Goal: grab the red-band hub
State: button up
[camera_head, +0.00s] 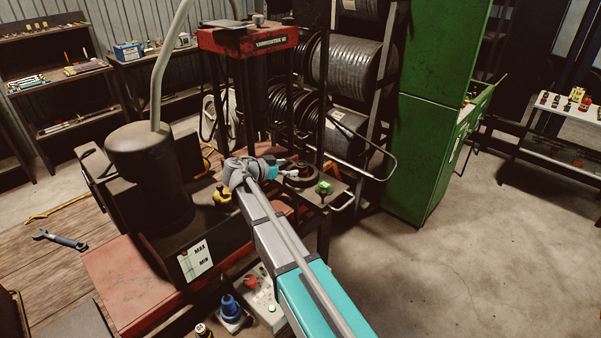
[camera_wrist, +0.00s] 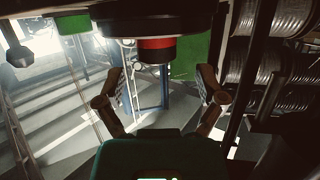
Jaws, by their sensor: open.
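The red-band hub (camera_wrist: 155,46) shows in the wrist view as a short dark cylinder with a red band, below a wide black round part. My gripper (camera_wrist: 160,88) is open, with one finger on each side of the picture. The hub lies between and a little above the fingertips in that view, and the fingers do not touch it. In the head view my gripper (camera_head: 283,166) is at the end of my arm, beside the press frame. I cannot make out the red band in the head view.
A green-topped knob (camera_head: 325,187) and a black ring (camera_head: 300,178) sit near my gripper. A yellow knob (camera_head: 221,194) is to its left. The wrist view shows a green part (camera_wrist: 73,20) at upper left. Hose reels (camera_head: 350,65) and a green cabinet (camera_head: 433,110) stand behind.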

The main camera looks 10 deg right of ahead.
aim_at(306, 166)
jog(key=shift+x, duration=1)
jog(key=shift+d, duration=0.2)
jog(key=shift+b+x, duration=0.95)
jog(key=shift+x, duration=1.5)
jog(key=shift+s, duration=0.15)
grip_shut()
